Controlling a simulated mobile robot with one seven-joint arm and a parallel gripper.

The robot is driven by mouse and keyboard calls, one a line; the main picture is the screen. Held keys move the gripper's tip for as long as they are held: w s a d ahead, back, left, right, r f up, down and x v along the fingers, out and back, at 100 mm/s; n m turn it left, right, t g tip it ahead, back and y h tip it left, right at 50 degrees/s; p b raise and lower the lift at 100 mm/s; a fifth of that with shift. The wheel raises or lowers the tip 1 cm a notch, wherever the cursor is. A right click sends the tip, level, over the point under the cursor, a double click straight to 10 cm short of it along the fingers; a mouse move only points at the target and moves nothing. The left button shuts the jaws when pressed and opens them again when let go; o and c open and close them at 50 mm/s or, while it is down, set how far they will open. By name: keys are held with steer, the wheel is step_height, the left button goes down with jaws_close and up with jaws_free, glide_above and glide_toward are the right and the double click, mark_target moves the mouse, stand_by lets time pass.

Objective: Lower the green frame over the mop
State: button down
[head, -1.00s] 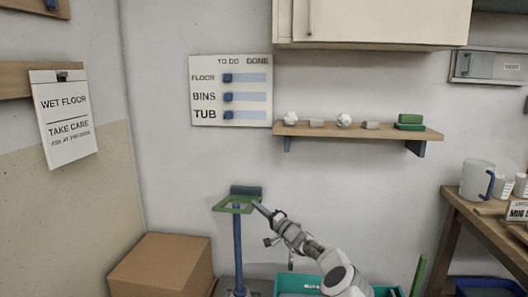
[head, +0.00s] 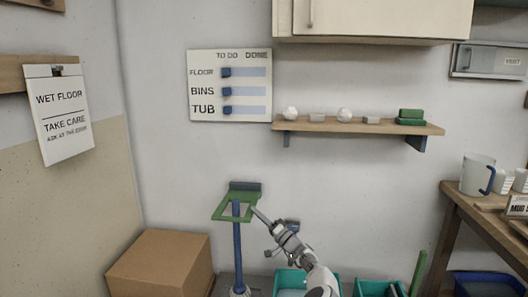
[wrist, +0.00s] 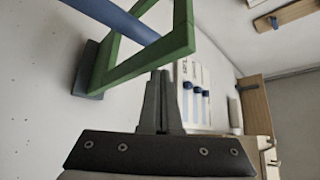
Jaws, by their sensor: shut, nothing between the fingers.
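The green frame (head: 222,212) is a square open ring beside a dark grey bracket (head: 245,186) on the back wall, its near side tilted down. The mop's upright blue handle (head: 237,240) stands at it, its top showing against the frame's opening. In the wrist view the blue handle (wrist: 130,22) crosses the green frame (wrist: 145,66); I cannot tell whether the frame is fully around it. My gripper (head: 256,212) is at the frame's right side. In the wrist view my gripper (wrist: 160,74) is shut and empty, its tips close to the frame's bar; contact is unclear.
A cardboard box (head: 160,262) stands left of the mop. Teal bins (head: 290,280) stand low on the right. A wall shelf (head: 350,126) with small items is above, and a wooden table (head: 470,215) with a mug is at the right.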

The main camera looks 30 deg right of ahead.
steer(key=shift+s+a+f+b, duration=0.15)
steer(key=shift+f+b, duration=1.6)
steer(key=shift+f, duration=0.2)
steer(key=s+d+f+b, duration=0.4)
steer(key=d+b, duration=0.3)
steer(key=shift+s+b, duration=0.15)
steer(key=shift+b, duration=0.15)
steer(key=shift+a, duration=0.2)
